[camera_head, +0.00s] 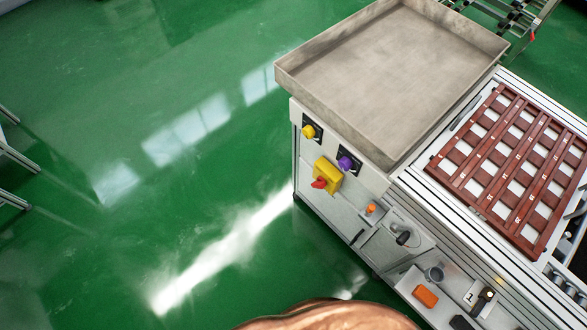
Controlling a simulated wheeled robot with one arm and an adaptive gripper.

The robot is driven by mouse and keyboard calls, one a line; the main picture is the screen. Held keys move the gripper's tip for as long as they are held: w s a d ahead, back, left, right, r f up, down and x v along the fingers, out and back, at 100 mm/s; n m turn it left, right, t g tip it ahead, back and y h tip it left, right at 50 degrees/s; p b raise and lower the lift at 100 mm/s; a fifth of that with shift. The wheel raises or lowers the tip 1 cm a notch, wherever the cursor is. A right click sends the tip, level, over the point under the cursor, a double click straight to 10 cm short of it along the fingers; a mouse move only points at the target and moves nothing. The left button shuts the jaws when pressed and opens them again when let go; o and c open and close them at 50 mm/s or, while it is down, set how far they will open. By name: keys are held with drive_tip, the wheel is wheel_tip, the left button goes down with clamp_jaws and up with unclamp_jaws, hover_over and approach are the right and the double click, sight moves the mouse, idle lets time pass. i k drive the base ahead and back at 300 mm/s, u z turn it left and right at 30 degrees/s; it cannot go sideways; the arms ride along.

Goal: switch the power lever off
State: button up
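A red rotary handle (319,183) sits on a yellow switch box (328,173) on the end panel of the conveyor machine, below the metal tray. It looks like the power lever, but it is small and I cannot tell which position it is turned to. Nothing touches it. My gripper is not in view.
A yellow knob (308,132) and a purple knob (345,163) sit above the switch box. An orange button (371,208) and a black-handled lever (403,238) lie to its right. The metal tray (287,82) overhangs the panel. Green floor (190,190) on the left is clear.

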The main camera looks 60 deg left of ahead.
sight(320, 183)
drive_tip(key=u, duration=2.85)
drive_tip(key=k, duration=0.65)
drive_tip(key=u, duration=1.05)
drive_tip(key=i, duration=1.15)
drive_tip(key=z, duration=0.45)
